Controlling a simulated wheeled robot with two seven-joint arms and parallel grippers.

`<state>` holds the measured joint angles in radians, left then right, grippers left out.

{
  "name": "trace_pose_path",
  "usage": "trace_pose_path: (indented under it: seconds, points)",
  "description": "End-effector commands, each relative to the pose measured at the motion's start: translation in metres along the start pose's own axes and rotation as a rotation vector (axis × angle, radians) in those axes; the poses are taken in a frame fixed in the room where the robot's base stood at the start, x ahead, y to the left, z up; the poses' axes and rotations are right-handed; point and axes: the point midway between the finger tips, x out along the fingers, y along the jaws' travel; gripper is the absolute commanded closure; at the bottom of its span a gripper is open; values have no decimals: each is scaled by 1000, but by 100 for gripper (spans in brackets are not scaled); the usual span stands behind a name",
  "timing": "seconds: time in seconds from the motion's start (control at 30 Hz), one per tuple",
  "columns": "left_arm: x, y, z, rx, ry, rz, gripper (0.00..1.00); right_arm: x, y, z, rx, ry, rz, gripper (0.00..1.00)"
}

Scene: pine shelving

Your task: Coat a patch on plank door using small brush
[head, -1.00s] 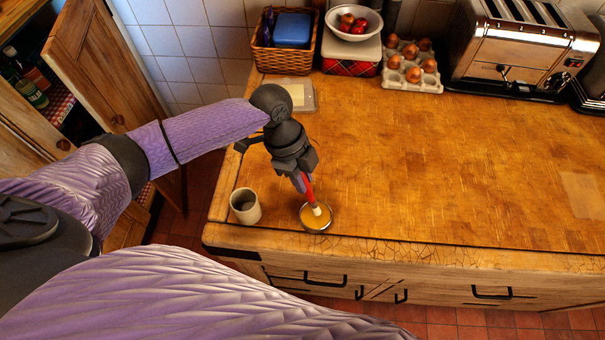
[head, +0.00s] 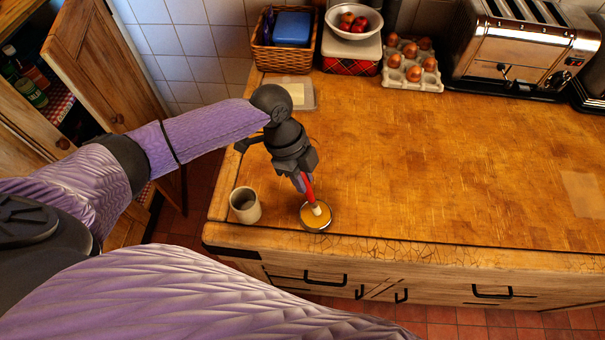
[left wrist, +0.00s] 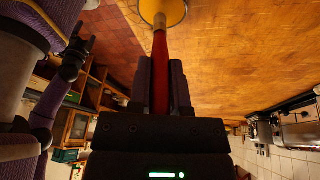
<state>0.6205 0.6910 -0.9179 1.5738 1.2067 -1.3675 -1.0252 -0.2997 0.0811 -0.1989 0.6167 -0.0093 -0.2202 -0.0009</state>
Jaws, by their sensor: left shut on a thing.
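My left gripper (head: 302,178) is shut on the red handle of the small brush (head: 310,190) and points down at the counter's front left. The brush's pale tip is at a small round dish (head: 329,224) with yellowish contents; I cannot tell how deep it sits. In the left wrist view the red handle (left wrist: 160,75) stands between the fingers, with the dish (left wrist: 178,12) beyond. A wooden plank door (head: 105,65) stands open at the left. My right gripper (left wrist: 76,48) shows small and dark in the left wrist view; its jaws are unclear.
A grey-white cup (head: 245,206) stands left of the dish. A wicker basket (head: 283,58), a bowl of red fruit (head: 372,27), an egg tray (head: 425,83) and a toaster (head: 490,67) line the counter's back. The counter's middle and right (head: 440,160) are largely clear.

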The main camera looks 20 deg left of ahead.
Motion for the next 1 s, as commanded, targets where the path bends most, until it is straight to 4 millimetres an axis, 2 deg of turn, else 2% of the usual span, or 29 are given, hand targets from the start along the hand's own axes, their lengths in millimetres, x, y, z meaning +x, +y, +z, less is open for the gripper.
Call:
trace_pose_path:
  seconds: [0.37,1.0]
  points:
    - [5,0,2,0,0,0,100,3,8,2,-5,-3,13,4]
    - [6,0,2,0,0,1,100,2,-2,0,2,1,-2,4]
